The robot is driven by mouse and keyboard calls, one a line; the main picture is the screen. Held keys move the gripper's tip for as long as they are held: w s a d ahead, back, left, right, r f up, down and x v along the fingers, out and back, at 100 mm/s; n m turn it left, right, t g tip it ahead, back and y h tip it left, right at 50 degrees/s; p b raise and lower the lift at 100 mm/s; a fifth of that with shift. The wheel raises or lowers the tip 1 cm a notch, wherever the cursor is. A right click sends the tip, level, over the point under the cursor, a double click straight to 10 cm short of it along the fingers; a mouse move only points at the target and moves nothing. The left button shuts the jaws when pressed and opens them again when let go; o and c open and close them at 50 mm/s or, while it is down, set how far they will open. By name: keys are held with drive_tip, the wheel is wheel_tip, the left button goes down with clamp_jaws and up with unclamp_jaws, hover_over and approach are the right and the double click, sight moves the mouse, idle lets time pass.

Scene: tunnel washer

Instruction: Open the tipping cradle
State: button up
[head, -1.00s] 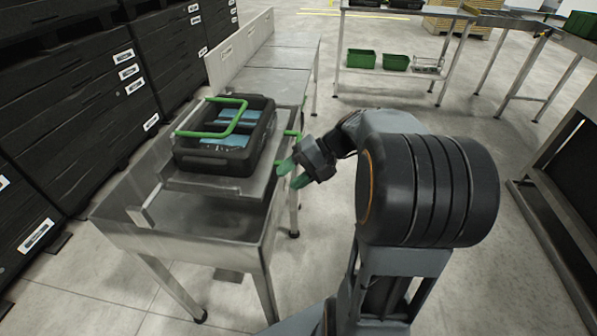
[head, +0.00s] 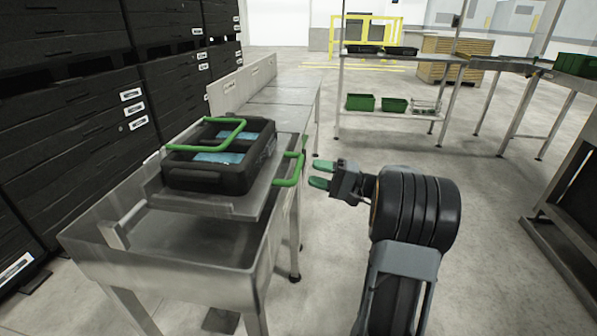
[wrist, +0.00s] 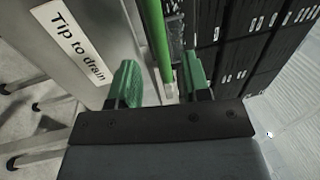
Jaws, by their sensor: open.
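The tipping cradle (head: 237,207) is a flat metal platform above a steel trough on legs. A black crate (head: 213,182) with a raised green handle and blue contents sits on it. A green handle bar (head: 291,170) sticks out from the cradle's right side. My gripper (head: 319,174) is open, with green fingertips pointing left toward that bar and a small gap apparent. In the wrist view, the green bar (wrist: 157,40) runs between and ahead of the open fingers (wrist: 160,82). A "Tip to drain" label (wrist: 70,40) shows left of it. Nothing is held.
The steel trough (head: 190,275) stands below the cradle. Stacked black crates (head: 60,150) line the left side. A metal shelf (head: 390,115) with green bins stands at the back. The floor (head: 470,220) right of my arm is clear.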

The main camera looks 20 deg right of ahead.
sight(298, 166)
drive_tip(key=shift+x, duration=2.7)
clamp_jaws()
